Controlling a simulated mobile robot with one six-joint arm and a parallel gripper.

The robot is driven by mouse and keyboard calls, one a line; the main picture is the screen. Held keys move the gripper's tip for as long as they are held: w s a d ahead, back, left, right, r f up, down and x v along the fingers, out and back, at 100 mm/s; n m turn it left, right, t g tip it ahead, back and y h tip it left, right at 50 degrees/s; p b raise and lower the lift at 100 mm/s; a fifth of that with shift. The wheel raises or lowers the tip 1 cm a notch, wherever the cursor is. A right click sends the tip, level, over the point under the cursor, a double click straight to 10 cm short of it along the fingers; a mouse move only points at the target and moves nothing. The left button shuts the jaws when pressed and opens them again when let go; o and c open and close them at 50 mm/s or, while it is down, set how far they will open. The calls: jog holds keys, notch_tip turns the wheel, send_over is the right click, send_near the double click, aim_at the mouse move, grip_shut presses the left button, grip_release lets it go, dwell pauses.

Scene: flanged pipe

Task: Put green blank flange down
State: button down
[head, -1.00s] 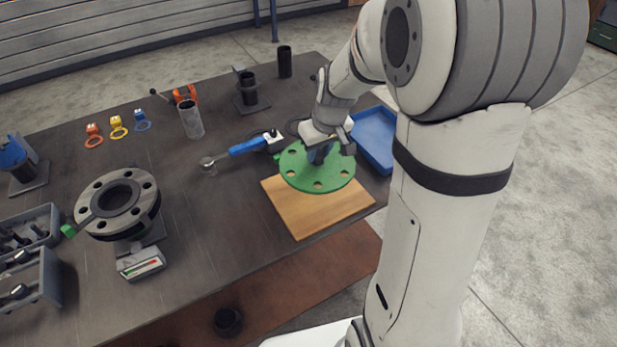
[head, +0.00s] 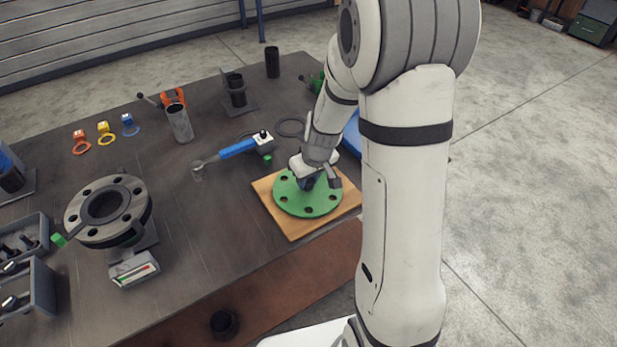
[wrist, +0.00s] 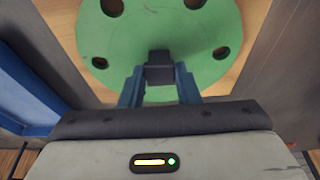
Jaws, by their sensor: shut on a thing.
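The green blank flange (head: 303,201) is a flat disc with a ring of bolt holes. It is level over the wooden board (head: 265,188) and looks to be on it or just above it; I cannot tell which. In the wrist view the flange (wrist: 205,35) fills the top, with the board (wrist: 255,15) showing around it. My gripper (head: 312,181) is above the flange, shut on the dark block-like handle (wrist: 160,70) at its middle. The blue fingers sit on either side of the handle. My arm hides part of the board's right side.
The pipe flange (head: 108,207) stands at left, with a small gauge box (head: 134,270) before it. A blue-handled wrench (head: 238,149) lies behind the board. A blue tray (head: 351,137) is partly hidden behind my arm. The table between pipe and board is clear.

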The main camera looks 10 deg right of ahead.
aim_at(315, 197)
jog(key=shift+w, duration=0.1)
jog(key=c, duration=1.5)
grip_release()
jog(key=shift+f, duration=0.15)
jog(key=shift+c, duration=0.2)
jog(key=o, duration=0.5)
jog(key=shift+c, duration=0.2)
jog(key=shift+r, duration=0.6)
jog(key=a+v, duration=0.1)
jog(key=v, duration=1)
jog(key=s+r+m, duration=0.1)
jog(key=s+r, duration=0.2)
jog(key=s, duration=0.6)
jog(key=s+r+m+h, duration=0.1)
jog(key=s+r+m, duration=0.1)
jog(key=s, duration=0.7)
jog(key=shift+r+m, duration=0.3)
jog(key=shift+r, duration=0.15)
